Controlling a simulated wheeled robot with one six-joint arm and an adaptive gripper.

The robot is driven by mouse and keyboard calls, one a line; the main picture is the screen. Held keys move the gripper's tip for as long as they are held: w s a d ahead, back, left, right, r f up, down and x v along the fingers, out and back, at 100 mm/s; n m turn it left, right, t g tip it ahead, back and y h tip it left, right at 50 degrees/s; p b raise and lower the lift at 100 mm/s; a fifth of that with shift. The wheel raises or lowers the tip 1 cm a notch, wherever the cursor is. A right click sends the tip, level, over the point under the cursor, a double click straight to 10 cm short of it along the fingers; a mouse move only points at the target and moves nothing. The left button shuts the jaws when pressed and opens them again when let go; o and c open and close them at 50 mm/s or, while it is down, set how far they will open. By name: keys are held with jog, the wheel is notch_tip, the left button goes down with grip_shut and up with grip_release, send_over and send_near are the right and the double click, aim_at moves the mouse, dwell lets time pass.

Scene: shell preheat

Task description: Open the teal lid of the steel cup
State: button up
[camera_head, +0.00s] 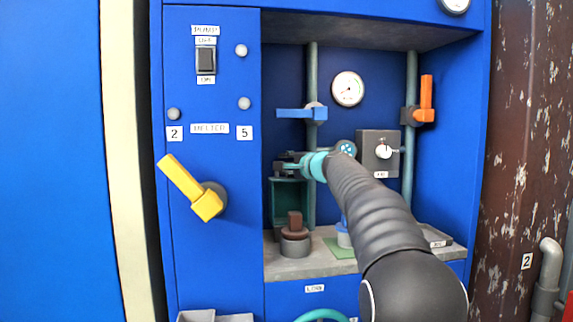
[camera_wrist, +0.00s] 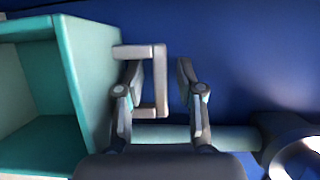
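My gripper (camera_head: 287,166) is inside the niche, at the upper part of a teal box (camera_head: 289,203). In the wrist view my gripper (camera_wrist: 158,75) has its fingers apart. A grey U-shaped handle (camera_wrist: 160,82) on the teal box wall (camera_wrist: 80,70) reaches between them, its bar nearer the left finger. I cannot tell whether it touches. A steel-grey cup (camera_head: 294,248) with a brown knobbed top stands on the ledge below. Another pale cup with blue on it (camera_head: 343,238) stands on a green mat, partly hidden by my arm. I cannot make out a teal cup lid.
The ledge (camera_head: 285,268) is partly covered by my arm. Green pipes with a blue-handled valve (camera_head: 300,113) and an orange-handled valve (camera_head: 424,100) stand behind. A grey box with a knob (camera_head: 380,150) is at right. A yellow lever (camera_head: 188,188) juts from the left panel.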

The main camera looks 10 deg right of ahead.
aim_at(289, 179)
grip_shut()
jog(key=shift+s+r+b, duration=0.2)
jog(key=shift+s+b, duration=0.7)
jog(key=shift+s, duration=0.35)
jog(key=shift+s+r, duration=0.2)
jog(key=shift+s, duration=0.25)
grip_release()
jog(key=v, duration=1.2)
